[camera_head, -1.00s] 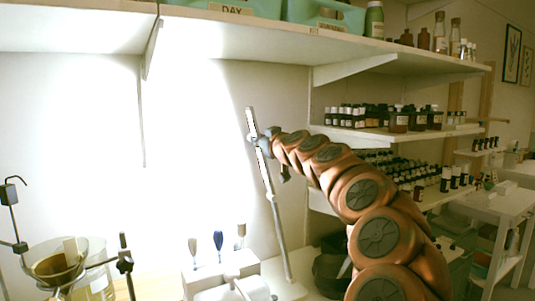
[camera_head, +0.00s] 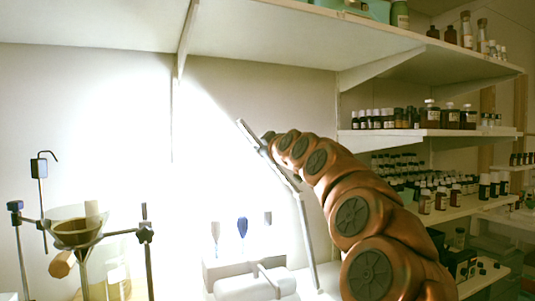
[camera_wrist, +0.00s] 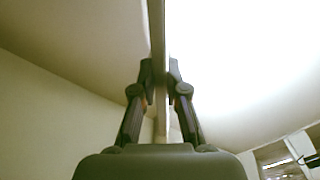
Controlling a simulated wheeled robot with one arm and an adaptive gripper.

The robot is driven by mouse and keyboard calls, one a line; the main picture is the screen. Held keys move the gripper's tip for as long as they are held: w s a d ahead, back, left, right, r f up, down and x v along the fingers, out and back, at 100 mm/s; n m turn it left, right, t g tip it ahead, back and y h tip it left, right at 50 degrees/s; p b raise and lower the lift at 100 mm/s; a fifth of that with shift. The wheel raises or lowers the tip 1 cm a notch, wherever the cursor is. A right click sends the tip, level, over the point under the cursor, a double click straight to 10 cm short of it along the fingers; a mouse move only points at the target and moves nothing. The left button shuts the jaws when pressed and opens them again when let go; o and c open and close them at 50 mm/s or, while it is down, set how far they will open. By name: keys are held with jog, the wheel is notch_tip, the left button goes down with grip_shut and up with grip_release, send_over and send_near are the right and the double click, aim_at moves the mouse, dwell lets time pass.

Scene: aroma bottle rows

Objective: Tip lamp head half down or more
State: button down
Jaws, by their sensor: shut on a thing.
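The lamp is a thin pale stand with a long, narrow, flat head. Its stem (camera_head: 307,242) leans slightly from upright on the worktop. The lamp head (camera_head: 252,136) slants up and left from the top of the stem, clearly tilted off the stem's line. My gripper (camera_head: 268,142) is at the upper part of the head, mostly hidden by the head and my arm. In the wrist view, my gripper (camera_wrist: 162,78) is shut on the head's narrow edge (camera_wrist: 158,35), which runs upright between the two fingers.
A glass funnel on a metal stand (camera_head: 78,232) stands at the left. A white rack (camera_head: 243,262) with several droppers stands left of the stem. An upper shelf (camera_head: 270,45) overhangs the area. Shelves of small bottles (camera_head: 432,117) stand right, behind my arm.

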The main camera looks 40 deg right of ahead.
jog(key=shift+w+a+f, duration=0.1)
jog(key=shift+a+f, duration=0.1)
jog(key=shift+f, duration=0.05)
dwell(0.3)
jog(key=c, duration=1.2)
grip_release()
jog(key=v, duration=1.2)
jog(key=shift+r, duration=0.1)
